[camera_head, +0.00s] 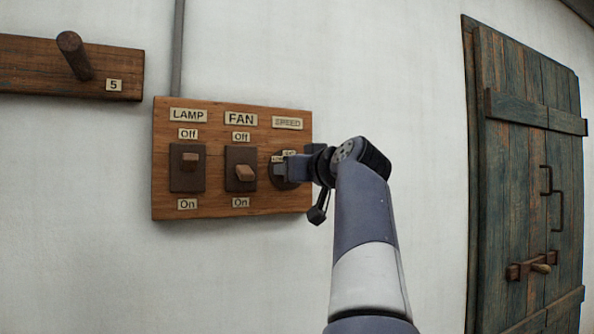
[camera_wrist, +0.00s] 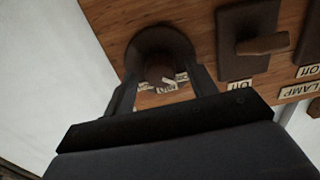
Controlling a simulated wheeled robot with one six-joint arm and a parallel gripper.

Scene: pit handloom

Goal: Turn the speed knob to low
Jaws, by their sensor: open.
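The speed knob (camera_head: 277,176) is a dark round dial under the SPEED label (camera_head: 288,123), at the right of a wooden switch board. My gripper (camera_head: 288,168) is in front of it and hides much of it, including where it points. Small pale labels sit at the dial's upper edge; their words are hard to read. In the wrist view the dial (camera_wrist: 148,38) is upside down, with its knob grip (camera_wrist: 158,74) between my fingers (camera_wrist: 160,88). The fingers are apart, one on each side. I cannot tell whether either touches the grip.
The board (camera_head: 218,211) also bears a lamp switch (camera_head: 188,180) and a fan switch (camera_head: 240,157), just left of my gripper. A peg rail (camera_head: 40,75) is at upper left. A wooden door (camera_head: 520,180) is at right, with bare wall between.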

